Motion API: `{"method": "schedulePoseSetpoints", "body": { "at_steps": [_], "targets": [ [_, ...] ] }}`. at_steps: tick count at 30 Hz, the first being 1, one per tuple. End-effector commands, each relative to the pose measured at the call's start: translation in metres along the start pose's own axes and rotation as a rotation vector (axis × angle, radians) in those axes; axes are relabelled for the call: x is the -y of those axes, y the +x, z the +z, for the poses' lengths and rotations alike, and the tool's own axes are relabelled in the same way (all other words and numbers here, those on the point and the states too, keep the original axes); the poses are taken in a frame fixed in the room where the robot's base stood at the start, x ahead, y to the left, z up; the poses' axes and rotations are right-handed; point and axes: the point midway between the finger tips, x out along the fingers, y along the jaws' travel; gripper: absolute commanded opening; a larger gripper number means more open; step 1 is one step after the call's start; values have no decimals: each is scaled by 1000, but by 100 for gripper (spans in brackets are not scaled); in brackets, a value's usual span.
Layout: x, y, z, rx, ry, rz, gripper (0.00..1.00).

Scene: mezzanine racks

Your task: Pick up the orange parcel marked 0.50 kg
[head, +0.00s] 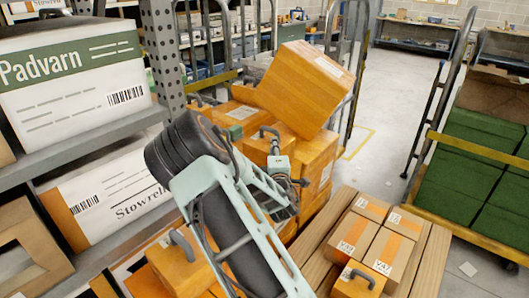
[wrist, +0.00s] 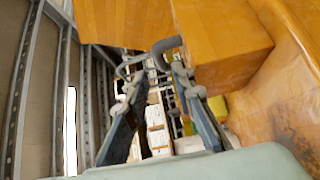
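Several orange parcels are piled in the cart at the centre of the head view. The largest visible one (head: 304,88) lies tilted on top. A smaller orange parcel with a dark handle (head: 263,146) is below it. No 0.50 kg marking is readable, so I cannot tell which parcel bears it. My gripper (head: 280,172) is low against the pile, beside the handled parcel. In the wrist view my gripper (wrist: 155,75) has its fingers apart. A grey handle (wrist: 166,46) on an orange parcel (wrist: 222,45) is close to the right fingertip. Contact is unclear.
A grey rack with white Padvarn (head: 50,75) and Stowrell (head: 120,200) boxes stands close at left. Tan parcels (head: 355,232) and a handled orange box (head: 360,282) rest on slats at front right. A cart of green crates (head: 455,180) stands right. Floor (head: 395,130) beyond is clear.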

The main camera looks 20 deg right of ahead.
Motion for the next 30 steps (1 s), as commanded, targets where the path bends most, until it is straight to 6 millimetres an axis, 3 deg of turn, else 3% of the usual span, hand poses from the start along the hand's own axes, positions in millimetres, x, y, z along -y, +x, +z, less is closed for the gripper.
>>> {"method": "schedulePoseSetpoints", "body": {
  "at_steps": [5,12,20,30],
  "targets": [
    [2,7,-1,-7,-20,11,23],
    [2,42,-2,-7,-18,10,23],
    [1,58,-2,-6,-16,9,23],
    [-2,98,-6,-6,-17,9,23]
  ]
}}
